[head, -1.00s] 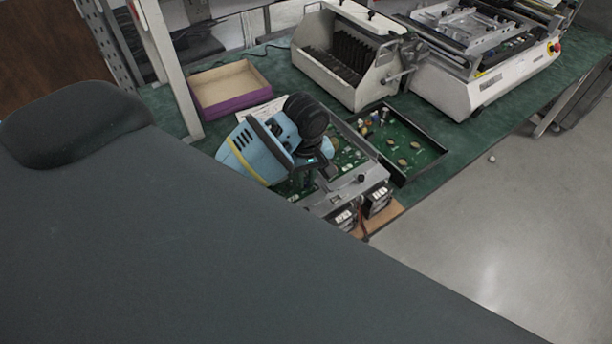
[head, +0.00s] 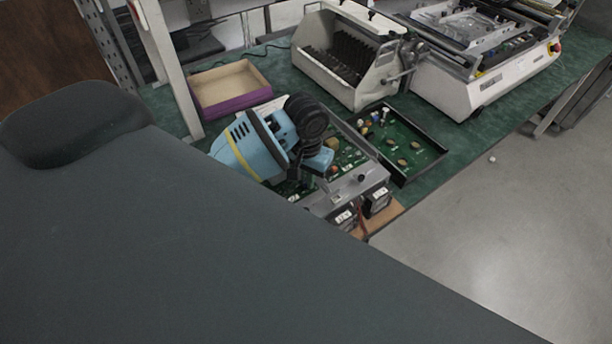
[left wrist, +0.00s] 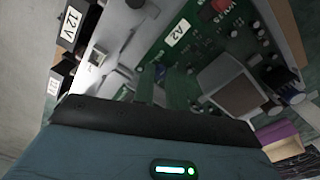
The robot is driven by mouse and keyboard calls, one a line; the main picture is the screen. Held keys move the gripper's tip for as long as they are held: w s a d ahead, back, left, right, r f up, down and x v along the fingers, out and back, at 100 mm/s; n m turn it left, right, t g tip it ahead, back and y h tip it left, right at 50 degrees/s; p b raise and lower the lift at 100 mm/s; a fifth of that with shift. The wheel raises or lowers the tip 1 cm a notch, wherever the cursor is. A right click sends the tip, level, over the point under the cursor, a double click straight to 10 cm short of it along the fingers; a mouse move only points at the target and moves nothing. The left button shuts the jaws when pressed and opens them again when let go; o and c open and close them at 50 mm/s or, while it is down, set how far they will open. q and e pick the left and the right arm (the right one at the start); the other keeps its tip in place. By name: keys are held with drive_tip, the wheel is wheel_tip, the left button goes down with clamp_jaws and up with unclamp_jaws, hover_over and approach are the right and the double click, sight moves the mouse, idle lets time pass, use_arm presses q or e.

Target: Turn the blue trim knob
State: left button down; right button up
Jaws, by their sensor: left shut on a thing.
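A green circuit board in a grey metal housing (head: 352,192) sits on the bench, and my left arm reaches over it from the left. My left gripper (head: 318,178) points down at this board, and its fingertips are mostly hidden in the head view. In the left wrist view, the small blue trim knob (left wrist: 159,72) stands on the board (left wrist: 185,62) at the tips of my left gripper (left wrist: 157,84). The gripper is shut on the knob. My right gripper is not in view.
A second board in a black tray (head: 437,151) lies just right of the housing. A purple-sided open box (head: 235,108) is behind on the left. A white slotted rack (head: 385,75) and a large white machine (head: 470,96) stand at the back.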

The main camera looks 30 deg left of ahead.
use_arm(q)
drive_tip(key=m, duration=1.3)
drive_tip(key=shift+m, duration=0.4)
drive_tip(key=m, duration=0.7)
drive_tip(key=shift+w, duration=0.1)
drive_tip(key=m, duration=0.6)
drive_tip(key=shift+m, duration=0.3)
drive_tip(key=m, duration=0.4)
drive_tip(key=shift+m, duration=0.3)
drive_tip(key=m, duration=0.3)
drive_tip(key=shift+m+b, duration=0.3)
drive_tip(key=shift+b, duration=0.1)
drive_tip(key=m, duration=0.4)
drive_tip(key=shift+b, duration=0.3)
drive_tip(key=m, duration=0.4)
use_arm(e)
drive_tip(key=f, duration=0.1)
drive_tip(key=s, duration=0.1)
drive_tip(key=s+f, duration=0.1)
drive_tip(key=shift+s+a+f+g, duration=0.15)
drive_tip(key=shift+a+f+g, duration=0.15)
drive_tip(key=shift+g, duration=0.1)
use_arm(q)
drive_tip(key=shift+m, duration=0.4)
